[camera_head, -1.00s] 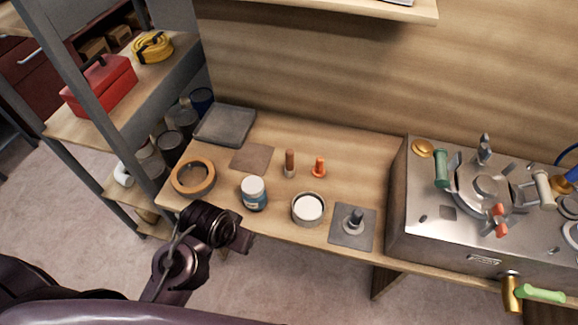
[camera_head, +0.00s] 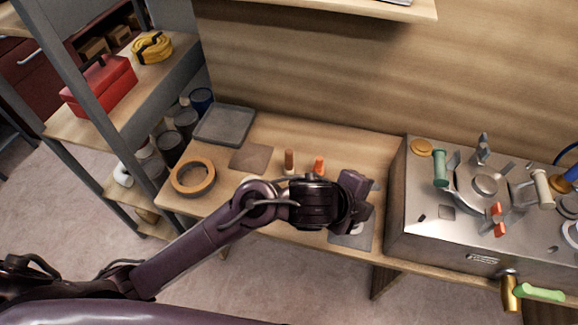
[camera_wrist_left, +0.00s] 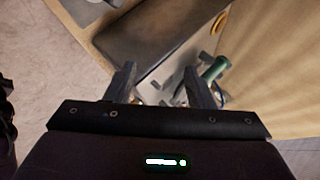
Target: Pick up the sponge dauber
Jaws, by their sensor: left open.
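Two small upright pieces stand on the bench behind my left arm: a brown-handled one (camera_head: 289,160) and an orange one (camera_head: 319,165). I cannot tell for certain which piece is the sponge dauber. My left gripper (camera_head: 358,198) is over the bench's right part, above the grey square pad (camera_head: 350,240), and hides most of what stands on that pad. In the left wrist view my left gripper (camera_wrist_left: 162,78) has its fingers apart, with nothing held between them. My arm also hides the jar and the white-topped tin. My right gripper is out of view.
A metal housing (camera_head: 410,225) with a green handle (camera_head: 440,168) stands close to the right of my left gripper. A tape ring (camera_head: 192,177), brown sheet (camera_head: 251,158) and grey tray (camera_head: 225,125) lie on the bench's left. Shelves (camera_head: 65,130) stand at the left.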

